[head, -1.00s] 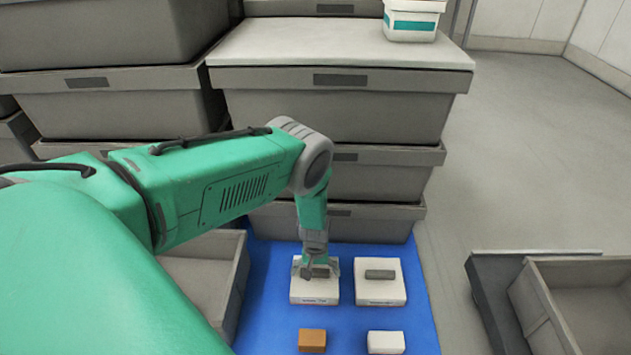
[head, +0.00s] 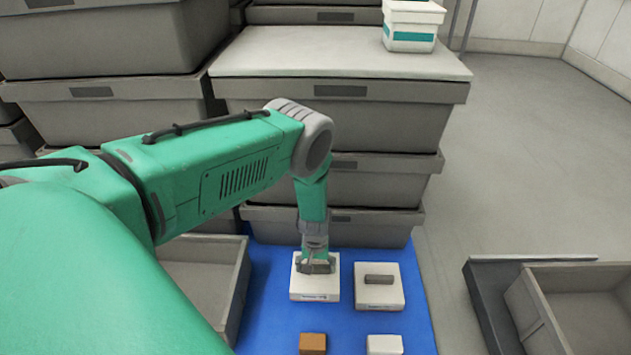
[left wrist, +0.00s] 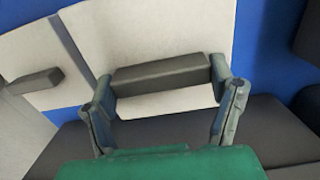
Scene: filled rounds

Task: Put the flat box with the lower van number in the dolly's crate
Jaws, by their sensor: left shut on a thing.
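Two white flat boxes lie side by side on a blue mat (head: 268,305). The left flat box (head: 315,287) has a dark grip bar on top, and my left gripper (head: 316,266) is shut on that bar. In the left wrist view the fingers (left wrist: 165,100) close on the two ends of the bar (left wrist: 161,74). The right flat box (head: 380,293) carries its own dark bar and stands free. Small print on the front edges is too small to read. The dolly (head: 484,300) with its grey crate (head: 540,323) stands at the right. My right gripper is not in view.
An orange-brown block (head: 312,343) and a white block (head: 385,344) lie at the mat's front. Stacked grey crates (head: 340,120) stand behind the mat. Another open grey crate (head: 236,290) is at its left. Grey floor separates mat and dolly.

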